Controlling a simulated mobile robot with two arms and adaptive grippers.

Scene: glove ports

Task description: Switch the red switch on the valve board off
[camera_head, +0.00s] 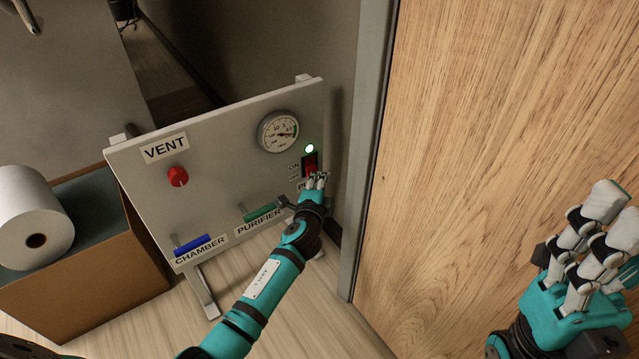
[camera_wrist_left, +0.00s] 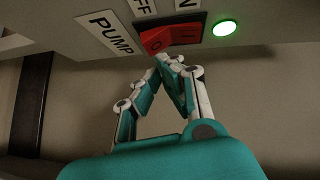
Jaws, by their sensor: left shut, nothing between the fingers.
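The red switch (camera_head: 310,164) is a rocker in a black frame at the right of the white valve board (camera_head: 222,160). A lit green lamp (camera_head: 309,148) is just above it. In the left wrist view the bright "O" half of the red switch (camera_wrist_left: 155,41) stands out and the "I" half is darker and pressed in. My left gripper (camera_head: 318,177) is shut and empty. Its fingertips (camera_wrist_left: 163,58) are at the "O" half; I cannot tell whether they touch. My right gripper (camera_head: 615,205) is open and empty, away from the board at the right.
The board also carries a red VENT knob (camera_head: 178,176), a gauge (camera_head: 279,131), a blue CHAMBER handle (camera_head: 192,244) and a green PURIFIER handle (camera_head: 262,213). A wooden panel (camera_head: 480,120) rises close on the right. A paper roll (camera_head: 32,215) lies on a box at the left.

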